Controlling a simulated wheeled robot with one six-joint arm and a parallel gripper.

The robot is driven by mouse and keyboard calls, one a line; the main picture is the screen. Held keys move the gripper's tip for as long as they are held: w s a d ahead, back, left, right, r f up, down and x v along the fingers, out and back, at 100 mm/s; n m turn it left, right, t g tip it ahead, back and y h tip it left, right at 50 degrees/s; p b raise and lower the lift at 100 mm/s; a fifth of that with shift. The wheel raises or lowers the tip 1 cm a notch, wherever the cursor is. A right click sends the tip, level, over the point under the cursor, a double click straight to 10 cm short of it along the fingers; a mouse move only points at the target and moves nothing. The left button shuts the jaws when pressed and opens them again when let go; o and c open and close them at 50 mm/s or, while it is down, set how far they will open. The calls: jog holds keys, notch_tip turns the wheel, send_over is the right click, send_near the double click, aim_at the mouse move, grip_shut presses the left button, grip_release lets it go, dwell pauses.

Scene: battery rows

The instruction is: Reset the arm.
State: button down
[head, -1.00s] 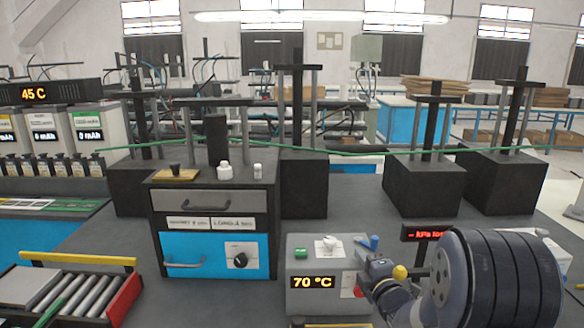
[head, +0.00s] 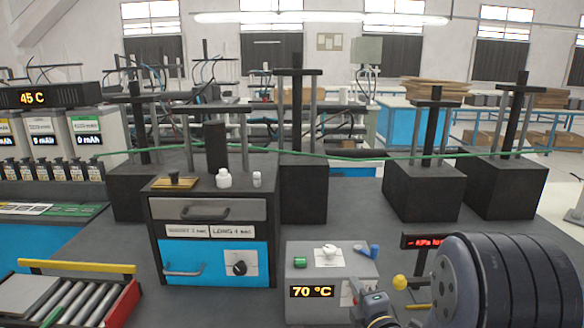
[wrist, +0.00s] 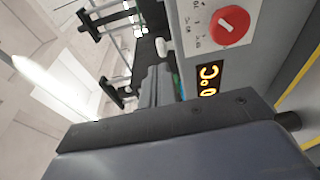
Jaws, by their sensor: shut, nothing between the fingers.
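My gripper (wrist: 157,86) shows in the wrist view as narrow grey fingers closed together beyond a dark bar, with nothing between them. In the head view my arm is at the lower right, and its wrist part is low in front of the right side of a grey box (head: 310,270) with a 70 °C display (head: 312,291). The fingers cannot be made out there. In the wrist view the display (wrist: 208,80) and a red knob (wrist: 233,20) on a white plate are beside the fingers, apart from them.
A cabinet with a blue drawer (head: 205,262) stands left of the grey box. A roller tray (head: 70,300) is at the lower left. Black stands (head: 425,190) are behind, with a green cable (head: 350,158) across them. A yellow ball (head: 399,283) is close to my arm.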

jog(key=b+v, duration=0.1)
jog(key=v, duration=0.3)
jog(key=shift+s, duration=0.1)
dwell(0.4)
